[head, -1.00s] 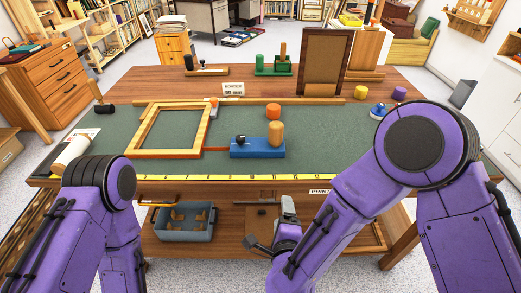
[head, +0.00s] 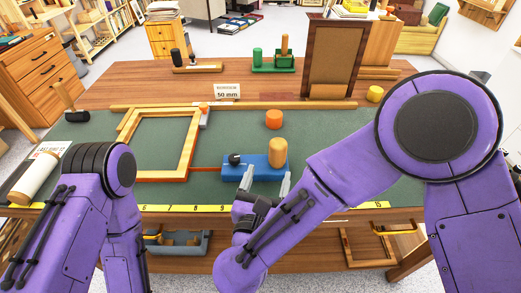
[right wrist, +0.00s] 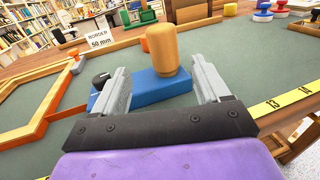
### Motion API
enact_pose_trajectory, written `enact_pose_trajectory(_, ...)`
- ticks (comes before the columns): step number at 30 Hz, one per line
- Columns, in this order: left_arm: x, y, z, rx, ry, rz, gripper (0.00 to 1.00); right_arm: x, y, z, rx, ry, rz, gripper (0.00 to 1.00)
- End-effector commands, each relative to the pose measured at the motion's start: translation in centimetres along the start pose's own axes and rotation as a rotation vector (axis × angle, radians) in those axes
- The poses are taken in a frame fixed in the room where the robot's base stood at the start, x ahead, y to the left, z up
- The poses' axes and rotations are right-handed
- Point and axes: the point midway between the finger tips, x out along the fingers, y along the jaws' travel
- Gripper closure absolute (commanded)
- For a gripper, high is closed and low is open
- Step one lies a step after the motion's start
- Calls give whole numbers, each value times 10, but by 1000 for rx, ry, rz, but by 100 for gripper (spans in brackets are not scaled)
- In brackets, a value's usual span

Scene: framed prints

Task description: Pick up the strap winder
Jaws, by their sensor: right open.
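The strap winder, which I take to be the blue block (head: 240,165) with an upright wooden grip (head: 278,151) and a black knob (head: 235,158), stands on the green mat. A red strap runs from it to the wooden frame (head: 188,150). My right gripper (head: 266,184) is open and empty at the block's near side, with its fingers pointing at it. In the right wrist view the block (right wrist: 160,87) and the grip (right wrist: 163,48) show between and beyond the open fingers (right wrist: 160,78). Contact cannot be told. My left gripper is out of view.
An orange round piece (head: 273,119) stands behind the winder. A yellow ruler (head: 200,209) runs along the bench's front edge. A dark upright frame (head: 333,60) and a "50 mm" sign (head: 227,92) stand farther back. A white roll (head: 36,176) lies at left.

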Motion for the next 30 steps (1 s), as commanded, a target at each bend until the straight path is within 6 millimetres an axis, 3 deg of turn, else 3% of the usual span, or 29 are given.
enact_pose_trajectory(18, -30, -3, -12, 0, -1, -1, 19, 97, -8, 0, 1, 1, -9, 25)
enact_pose_trajectory(27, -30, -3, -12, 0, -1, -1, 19, 105, -7, -3, -1, 0, -5, 25)
enact_pose_trajectory(30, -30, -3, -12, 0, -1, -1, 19, 105, -7, -3, -1, 0, -5, 58)
